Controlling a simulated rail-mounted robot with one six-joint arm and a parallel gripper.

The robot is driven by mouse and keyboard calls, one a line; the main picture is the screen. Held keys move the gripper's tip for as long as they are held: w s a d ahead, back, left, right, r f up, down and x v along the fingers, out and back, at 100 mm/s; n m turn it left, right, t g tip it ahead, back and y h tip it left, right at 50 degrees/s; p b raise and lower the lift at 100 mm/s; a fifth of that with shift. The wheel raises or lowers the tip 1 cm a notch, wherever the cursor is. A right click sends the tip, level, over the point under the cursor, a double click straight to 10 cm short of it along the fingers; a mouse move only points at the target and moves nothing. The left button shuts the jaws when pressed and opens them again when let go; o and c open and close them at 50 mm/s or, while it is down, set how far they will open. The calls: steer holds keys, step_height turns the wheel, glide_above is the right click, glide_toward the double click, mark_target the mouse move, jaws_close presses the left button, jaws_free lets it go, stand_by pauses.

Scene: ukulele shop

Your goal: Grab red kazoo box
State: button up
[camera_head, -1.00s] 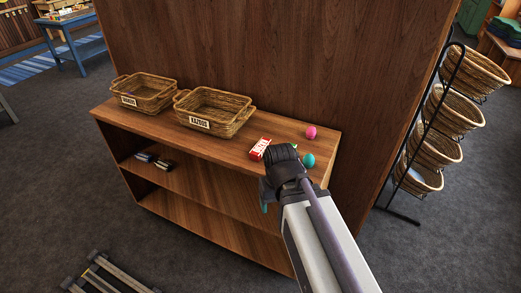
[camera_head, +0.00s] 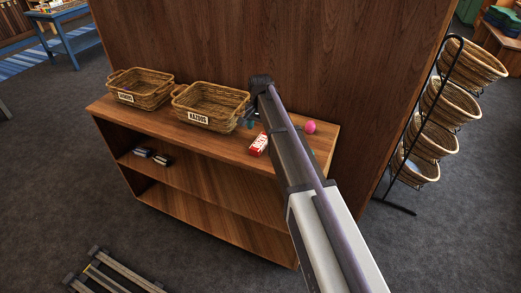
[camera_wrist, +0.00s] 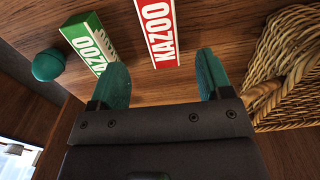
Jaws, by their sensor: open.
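The red kazoo box (camera_head: 259,144) lies on the shelf top, right of the KAZOOS basket (camera_head: 211,107). It also shows in the wrist view (camera_wrist: 158,35), with its white KAZOO label up, ahead of and roughly in line with the gap between my fingers. My gripper (camera_wrist: 163,74) is open and empty, with two teal fingers apart. In the head view it hangs beside the basket's right end, behind the red box, partly hidden by my arm. I cannot tell its height over the shelf.
A green kazoo box (camera_wrist: 90,42) lies left of the red one in the wrist view, with a teal egg (camera_wrist: 48,65) beyond it. A pink egg (camera_head: 310,127) sits to the right on the shelf top. Another wicker basket (camera_head: 140,87) stands at left.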

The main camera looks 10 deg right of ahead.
mark_target(260, 141)
step_height(260, 141, down, 8)
steer(key=b, duration=0.6)
steer(key=shift+w, duration=0.1)
steer(key=shift+r, duration=0.3)
steer(key=shift+c, duration=0.2)
steer(key=c, duration=1)
steer(key=shift+o, duration=0.2)
step_height(260, 141, up, 10)
steer(key=p, duration=1)
